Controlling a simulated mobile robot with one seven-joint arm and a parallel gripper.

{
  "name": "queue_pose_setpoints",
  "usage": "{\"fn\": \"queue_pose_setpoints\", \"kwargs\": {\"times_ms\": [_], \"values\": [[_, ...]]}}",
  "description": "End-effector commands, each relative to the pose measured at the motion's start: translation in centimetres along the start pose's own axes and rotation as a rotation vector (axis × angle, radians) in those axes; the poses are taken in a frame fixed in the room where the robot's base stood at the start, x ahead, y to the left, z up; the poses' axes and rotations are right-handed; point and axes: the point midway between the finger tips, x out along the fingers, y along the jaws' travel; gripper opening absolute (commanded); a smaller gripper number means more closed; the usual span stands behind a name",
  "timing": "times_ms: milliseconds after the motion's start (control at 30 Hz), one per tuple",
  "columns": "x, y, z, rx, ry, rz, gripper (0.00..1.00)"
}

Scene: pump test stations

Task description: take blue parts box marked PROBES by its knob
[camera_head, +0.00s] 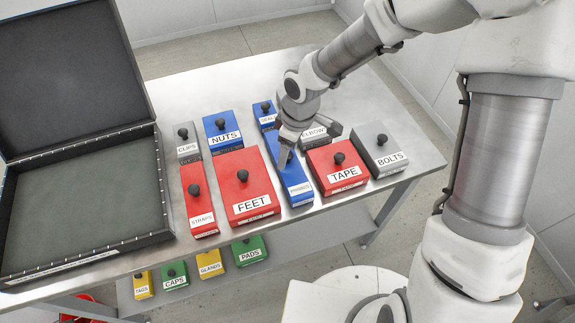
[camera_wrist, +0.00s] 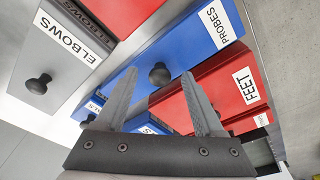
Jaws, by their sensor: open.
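The blue PROBES box (camera_head: 304,197) is a long narrow box on the metal table, between the red FEET box and the red TAPE box in the head view. My gripper (camera_head: 285,160) is over it and hides its knob there. In the wrist view the PROBES box (camera_wrist: 208,45) shows its label and its dark round knob (camera_wrist: 159,75). My gripper (camera_wrist: 160,76) is open, and the knob appears in the gap between the two fingertips. I cannot tell how far above or beyond the tips the knob is.
The FEET box (camera_head: 243,184) and TAPE box (camera_head: 335,170) stand close on either side. The NUTS box (camera_head: 221,131), BOLTS box (camera_head: 383,155) and partly hidden ELBOWS box (camera_head: 316,133) are near. An open black case (camera_head: 160,185) stands left. Small boxes sit on a lower shelf.

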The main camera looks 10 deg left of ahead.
Motion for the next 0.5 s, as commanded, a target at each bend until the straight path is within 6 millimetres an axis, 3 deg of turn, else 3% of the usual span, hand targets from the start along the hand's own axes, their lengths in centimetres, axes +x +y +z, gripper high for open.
{"fn": "queue_pose_setpoints", "kwargs": {"times_ms": [133, 500], "values": [[-0.1, 0.03, -0.01, 0.0, 0.0, 0.001, 0.7], [-0.12, 0.04, -0.01, 0.0, 0.001, 0.001, 0.03]]}}
